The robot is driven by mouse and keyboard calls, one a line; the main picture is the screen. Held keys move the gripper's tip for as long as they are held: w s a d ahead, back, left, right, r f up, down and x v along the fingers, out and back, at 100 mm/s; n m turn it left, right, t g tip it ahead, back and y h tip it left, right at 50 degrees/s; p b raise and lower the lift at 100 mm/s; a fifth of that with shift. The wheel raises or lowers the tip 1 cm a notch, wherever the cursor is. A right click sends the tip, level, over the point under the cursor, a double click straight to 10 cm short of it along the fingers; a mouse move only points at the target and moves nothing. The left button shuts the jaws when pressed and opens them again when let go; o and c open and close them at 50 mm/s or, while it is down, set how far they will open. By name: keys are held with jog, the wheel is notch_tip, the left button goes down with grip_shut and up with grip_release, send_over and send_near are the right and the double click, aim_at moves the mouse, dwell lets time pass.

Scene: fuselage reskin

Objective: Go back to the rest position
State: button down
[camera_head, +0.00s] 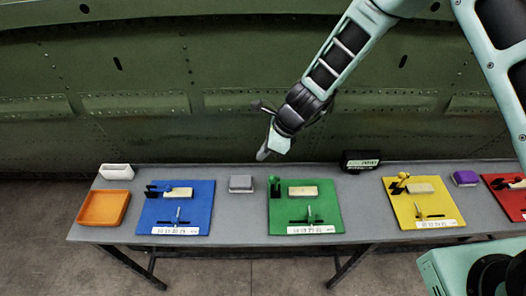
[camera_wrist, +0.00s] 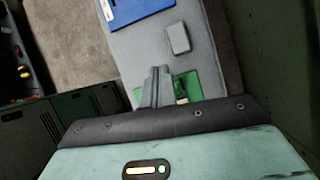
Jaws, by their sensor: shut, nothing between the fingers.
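My gripper (camera_head: 263,154) hangs above the back edge of the grey table (camera_head: 245,205) in the head view, between the blue and green mats, apart from everything. Its fingers are shut with nothing between them. In the wrist view the closed fingers (camera_wrist: 154,86) point toward the table, in front of part of the green mat (camera_wrist: 188,84). My arm reaches in from the upper right in the head view.
The table bears a blue mat (camera_head: 158,220), a green mat (camera_head: 335,219), a yellow mat (camera_head: 405,222) and a red mat (camera_head: 515,208), with an orange tray (camera_head: 104,222) at left. A grey block (camera_head: 241,183) lies near my gripper. The green fuselage wall (camera_head: 150,60) stands behind.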

jog(key=s+r+n+g+b, duration=0.1)
jog(key=s+r+n+b, duration=0.4)
jog(key=s+n+b, duration=0.65)
jog(key=s+d+f+n+h+b, duration=0.1)
jog(key=s+d+n+h+b, duration=0.4)
jog(key=s+d+n, duration=0.6)
jog(key=s+n+b, duration=0.1)
jog(key=s+n, duration=0.2)
jog(key=n, duration=0.2)
jog(key=shift+s+f, duration=0.15)
jog(key=shift+s, duration=0.1)
